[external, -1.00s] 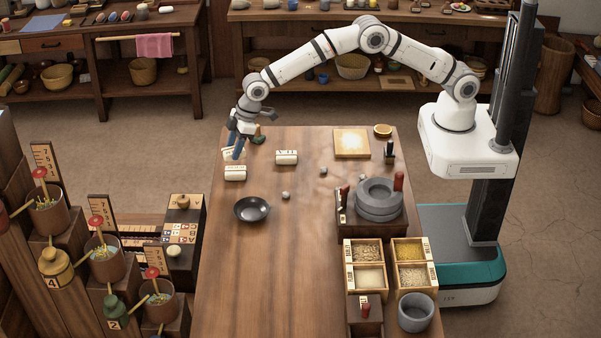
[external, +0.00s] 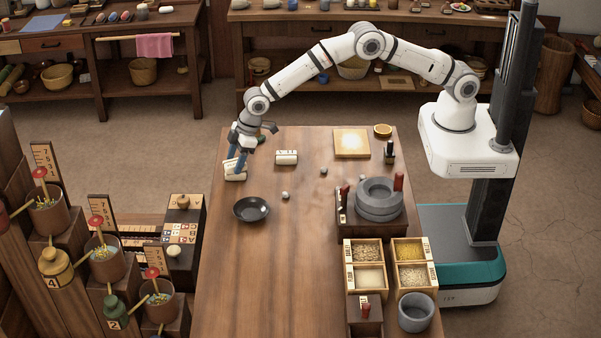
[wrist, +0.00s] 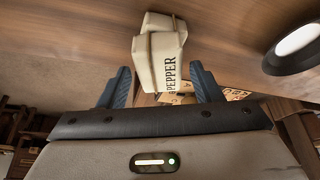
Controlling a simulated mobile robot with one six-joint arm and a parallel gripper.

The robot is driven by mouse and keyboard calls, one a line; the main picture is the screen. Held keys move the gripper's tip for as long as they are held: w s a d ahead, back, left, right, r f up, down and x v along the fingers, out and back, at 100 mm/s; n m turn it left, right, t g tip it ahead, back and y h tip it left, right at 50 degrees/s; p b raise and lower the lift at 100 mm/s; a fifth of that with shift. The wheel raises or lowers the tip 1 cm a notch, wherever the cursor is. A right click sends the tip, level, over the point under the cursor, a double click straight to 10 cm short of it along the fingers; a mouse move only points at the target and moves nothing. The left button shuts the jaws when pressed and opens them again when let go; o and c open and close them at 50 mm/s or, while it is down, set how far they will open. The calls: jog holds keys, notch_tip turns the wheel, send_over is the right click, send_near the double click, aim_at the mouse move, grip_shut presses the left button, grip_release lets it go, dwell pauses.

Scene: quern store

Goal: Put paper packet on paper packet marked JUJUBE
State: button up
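A cream paper packet marked PEPPER (wrist: 158,68) lies between my fingers in the wrist view, with a narrow gap on each side. My gripper (wrist: 160,82) is open around it. A second pale packet (wrist: 163,22) shows just beyond it; its marking is hidden. In the external view my gripper (external: 238,158) is low at the table's left. There the upper packet (external: 231,164) sits tilted against or on another packet (external: 236,176); I cannot tell how they touch. A third packet (external: 286,157) lies apart to the right, its lettering too small to read.
A pale wooden board (external: 351,143), a stone quern (external: 379,200) and grain boxes (external: 368,252) line the right side.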

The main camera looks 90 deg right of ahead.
jog(key=shift+o, duration=0.3)
jog(key=shift+r, duration=0.35)
jog(key=s+d+r+m, duration=0.1)
jog(key=s+d+r, duration=0.5)
jog(key=r, duration=0.4)
jog(key=s+d+r, duration=0.3)
jog(key=s+r, duration=0.6)
jog(key=s+d+m, duration=0.1)
jog(key=s+d, duration=0.3)
jog(key=s, duration=0.7)
jog(key=s+d+m+g+h, duration=0.1)
jog(key=s+d, duration=0.3)
jog(key=s, duration=0.8)
jog(key=s+d+m, duration=0.1)
jog(key=s+d, duration=0.3)
jog(key=s, duration=0.8)
jog(key=shift+r+m+g+h+b, duration=0.3)
jog(key=shift+b, duration=0.05)
